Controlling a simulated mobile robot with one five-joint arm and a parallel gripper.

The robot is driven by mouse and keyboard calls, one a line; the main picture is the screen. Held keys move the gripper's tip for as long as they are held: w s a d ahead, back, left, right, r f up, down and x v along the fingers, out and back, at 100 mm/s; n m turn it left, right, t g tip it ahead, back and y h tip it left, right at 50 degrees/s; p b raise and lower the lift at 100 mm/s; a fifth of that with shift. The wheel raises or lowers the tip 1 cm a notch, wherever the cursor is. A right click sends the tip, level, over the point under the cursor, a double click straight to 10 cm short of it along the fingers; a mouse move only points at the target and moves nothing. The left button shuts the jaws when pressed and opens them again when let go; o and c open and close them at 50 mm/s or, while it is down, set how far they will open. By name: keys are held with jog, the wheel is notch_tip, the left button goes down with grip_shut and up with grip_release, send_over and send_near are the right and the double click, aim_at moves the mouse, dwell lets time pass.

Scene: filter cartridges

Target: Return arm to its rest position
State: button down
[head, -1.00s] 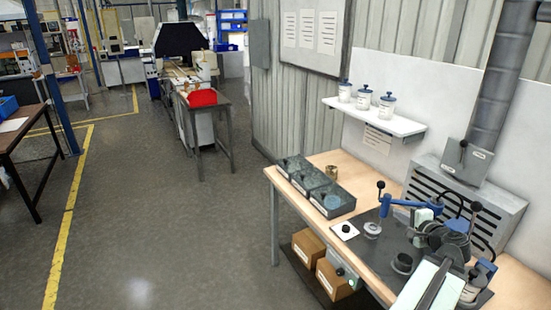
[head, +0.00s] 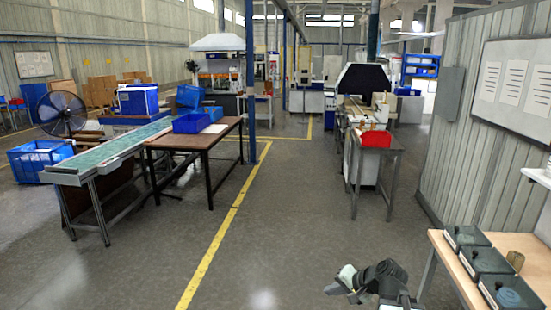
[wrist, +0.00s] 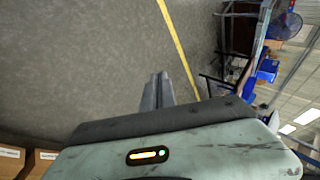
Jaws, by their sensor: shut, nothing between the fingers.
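My gripper (wrist: 158,80) shows in the wrist view with its two fingers side by side, shut and empty, over the grey floor. Below them the pale green wrist housing fills the lower middle of that view. In the head view my arm (head: 378,278) is folded at the bottom edge, to the left of the workbench (head: 450,262) and clear of it. I cannot make out the fingertips there.
A brown table (head: 195,140) and a conveyor (head: 100,160) stand at left. A red bin (head: 376,139) sits on a stand ahead. The floor between is clear.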

jog(key=s+a+f+n+g+h, duration=0.1)
jog(key=s+a+f+n+g, duration=0.15)
jog(key=a, duration=0.35)
jog(key=s+a+f+n+g+h, duration=0.1)
jog(key=s+a+f+n+g, duration=0.15)
jog(key=a, duration=0.25)
jog(key=s+d+f+n+g+h, duration=0.1)
jog(key=s+d+h, duration=0.2)
jog(key=s+d, duration=0.2)
jog(key=shift+s+d+f+n+g+h, duration=0.15)
jog(key=shift+d+f+n+g+h, duration=0.2)
jog(key=shift+d, duration=0.3)
